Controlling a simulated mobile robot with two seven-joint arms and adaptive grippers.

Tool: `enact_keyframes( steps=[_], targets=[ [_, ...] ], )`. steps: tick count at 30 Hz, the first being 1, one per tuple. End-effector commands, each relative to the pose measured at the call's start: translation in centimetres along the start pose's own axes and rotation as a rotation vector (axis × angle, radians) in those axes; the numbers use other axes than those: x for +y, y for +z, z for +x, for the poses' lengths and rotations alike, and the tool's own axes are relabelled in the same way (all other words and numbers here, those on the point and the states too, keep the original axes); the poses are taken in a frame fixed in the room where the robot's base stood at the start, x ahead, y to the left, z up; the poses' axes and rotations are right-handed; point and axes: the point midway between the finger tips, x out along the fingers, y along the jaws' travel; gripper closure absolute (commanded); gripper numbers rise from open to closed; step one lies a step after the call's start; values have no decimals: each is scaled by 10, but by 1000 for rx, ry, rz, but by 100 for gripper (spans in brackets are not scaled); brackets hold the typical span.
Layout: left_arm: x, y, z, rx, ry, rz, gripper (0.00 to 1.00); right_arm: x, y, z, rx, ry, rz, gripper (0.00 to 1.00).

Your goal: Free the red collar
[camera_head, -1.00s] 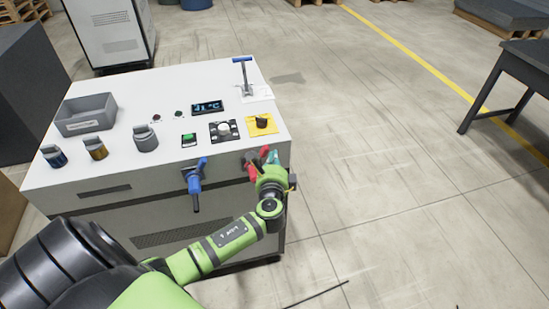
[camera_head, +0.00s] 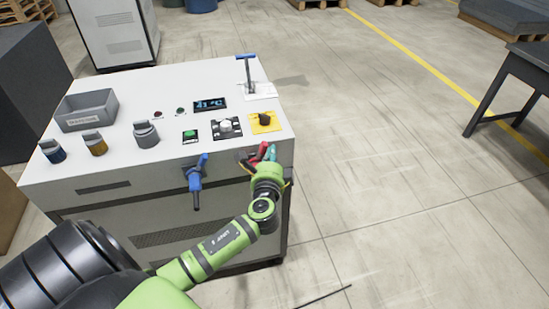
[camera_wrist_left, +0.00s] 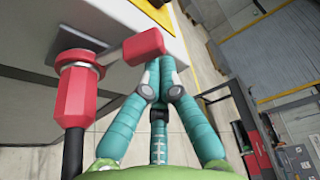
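The red collar (camera_wrist_left: 78,60) shows in the left wrist view as a red fitting with a lighter ring, above a red ribbed grip (camera_wrist_left: 76,97) that hangs down. A red lever arm (camera_wrist_left: 143,45) reaches from it to the right. My left gripper (camera_wrist_left: 160,68) has its teal fingers drawn together, tips against or just beside the lower edge of the lever's end; I see nothing clearly between them. In the head view the left gripper (camera_head: 269,158) is at the console's front right corner and partly hides the red fitting (camera_head: 252,163). My right gripper is not in view.
A blue handled fitting (camera_head: 196,177) hangs on the console front, left of the red one. The white console top (camera_head: 110,160) carries a grey bin (camera_head: 87,112), knobs, buttons, a display and a blue T-handle (camera_head: 246,58).

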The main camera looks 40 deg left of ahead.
Motion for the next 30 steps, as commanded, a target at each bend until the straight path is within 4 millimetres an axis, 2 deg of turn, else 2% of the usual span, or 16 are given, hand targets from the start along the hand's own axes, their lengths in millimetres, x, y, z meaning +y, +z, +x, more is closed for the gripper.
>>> enact_keyframes(
  steps=[1,18,24,30],
  targets=[
    [4,2,0,-4,-12,-34,100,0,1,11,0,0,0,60],
    [8,40,-14,-2,-184,-527,100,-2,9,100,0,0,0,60],
    [10,50,-18,-3,-231,-663,100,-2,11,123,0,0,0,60],
    [10,57,-20,-1,-265,-754,100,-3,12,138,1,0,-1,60]
  ],
)
